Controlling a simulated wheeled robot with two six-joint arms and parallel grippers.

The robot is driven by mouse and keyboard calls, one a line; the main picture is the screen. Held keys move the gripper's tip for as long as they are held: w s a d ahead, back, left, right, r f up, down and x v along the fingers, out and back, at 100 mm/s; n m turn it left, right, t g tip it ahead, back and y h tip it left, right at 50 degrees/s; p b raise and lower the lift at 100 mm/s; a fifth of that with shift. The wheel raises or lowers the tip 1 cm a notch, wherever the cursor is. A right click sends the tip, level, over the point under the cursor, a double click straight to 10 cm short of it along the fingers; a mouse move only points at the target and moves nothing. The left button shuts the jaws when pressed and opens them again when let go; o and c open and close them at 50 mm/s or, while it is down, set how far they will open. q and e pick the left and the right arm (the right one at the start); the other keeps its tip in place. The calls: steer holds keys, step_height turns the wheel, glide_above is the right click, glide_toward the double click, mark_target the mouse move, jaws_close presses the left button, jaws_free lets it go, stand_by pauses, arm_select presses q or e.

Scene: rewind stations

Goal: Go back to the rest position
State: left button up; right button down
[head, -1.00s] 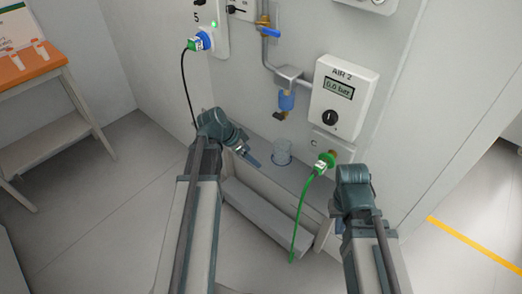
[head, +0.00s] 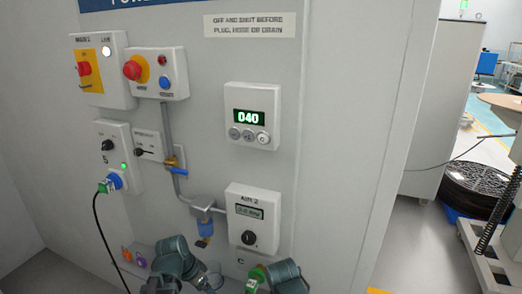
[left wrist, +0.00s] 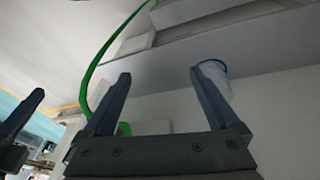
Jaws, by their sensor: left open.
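My left gripper (left wrist: 160,92) is open and empty in the left wrist view, its two fingers well apart. In the head view my left arm ends in a dark wrist (head: 175,262) at the bottom edge, in front of the wall panel. My right arm (head: 287,276) shows at the bottom edge too, beside the green plug (head: 256,278). A dark finger (left wrist: 22,112) at the left of the left wrist view looks like part of my right gripper. Its other finger does not show clearly.
A green hose (left wrist: 95,70) and a pale cup (left wrist: 217,76) lie near my left gripper. A black coil (head: 478,188) stands at right.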

arm_select(q)
steer(key=s+d+r+n+g+y+p, duration=0.2)
steer(key=s+d+r+n+y+p, duration=0.1)
steer(key=s+d+r+p, duration=0.7)
step_height(320, 180, up, 2)
steer(key=shift+s+d+r+y, duration=0.2)
steer(key=shift+d+y, duration=0.5)
steer(key=shift+d, duration=0.2)
arm_select(e)
step_height(320, 180, up, 13)
